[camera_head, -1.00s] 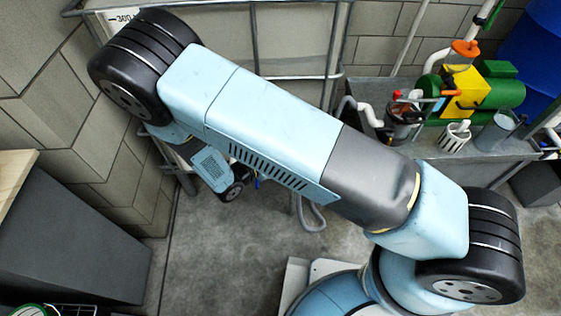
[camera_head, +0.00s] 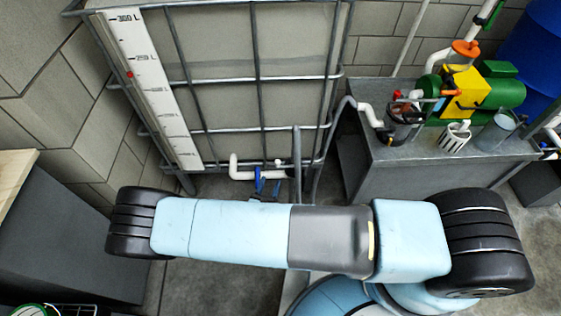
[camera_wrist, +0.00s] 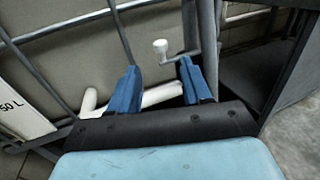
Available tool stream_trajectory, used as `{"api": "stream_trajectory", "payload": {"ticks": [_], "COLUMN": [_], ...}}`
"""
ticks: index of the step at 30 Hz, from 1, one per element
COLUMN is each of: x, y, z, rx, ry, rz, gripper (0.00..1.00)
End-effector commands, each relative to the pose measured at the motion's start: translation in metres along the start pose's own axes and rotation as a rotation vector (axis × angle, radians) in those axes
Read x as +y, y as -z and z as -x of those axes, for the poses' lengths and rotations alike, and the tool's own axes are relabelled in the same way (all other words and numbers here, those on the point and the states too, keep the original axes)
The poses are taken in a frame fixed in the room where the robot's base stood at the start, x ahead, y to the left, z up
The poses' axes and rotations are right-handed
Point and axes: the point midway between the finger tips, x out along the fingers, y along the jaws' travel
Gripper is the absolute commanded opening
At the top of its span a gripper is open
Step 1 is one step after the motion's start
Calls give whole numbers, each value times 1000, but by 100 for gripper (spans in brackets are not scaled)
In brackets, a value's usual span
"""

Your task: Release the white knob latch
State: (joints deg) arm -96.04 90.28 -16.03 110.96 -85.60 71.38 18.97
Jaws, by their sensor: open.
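The white knob (camera_wrist: 160,45) shows in the wrist view on a thin metal rod, in front of the caged tank (camera_wrist: 70,60). It lies beyond my fingertips, roughly between them in the picture, and looks apart from them. My gripper (camera_wrist: 158,68) has two blue fingers spread open with nothing held. A white pipe (camera_wrist: 162,95) runs behind the fingers and is partly hidden by them. In the head view, my gripper (camera_head: 266,178) is small at the tank's foot, near the white pipe (camera_head: 240,174). A small white piece there may be the knob (camera_head: 277,162).
Metal cage bars (camera_head: 254,80) surround the tank. An upright post (camera_wrist: 208,45) stands just right of my right finger. A grey bench (camera_head: 440,172) with a green pump (camera_head: 500,92) stands at the right. A dark cabinet (camera_head: 60,235) is at the left.

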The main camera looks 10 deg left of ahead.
Motion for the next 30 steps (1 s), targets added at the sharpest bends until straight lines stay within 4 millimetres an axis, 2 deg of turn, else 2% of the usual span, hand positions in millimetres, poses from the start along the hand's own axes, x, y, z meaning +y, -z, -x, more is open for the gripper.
{"api": "stream_trajectory", "payload": {"ticks": [3,15,22,30], "x": [0,-1,0,0], "y": [0,0,0,0], "z": [-22,-89,-109,-113], "rx": [-2,0,0,1], "ry": [2,2,2,1], "rz": [0,-1,-1,0], "gripper": [48,48,48,48]}}
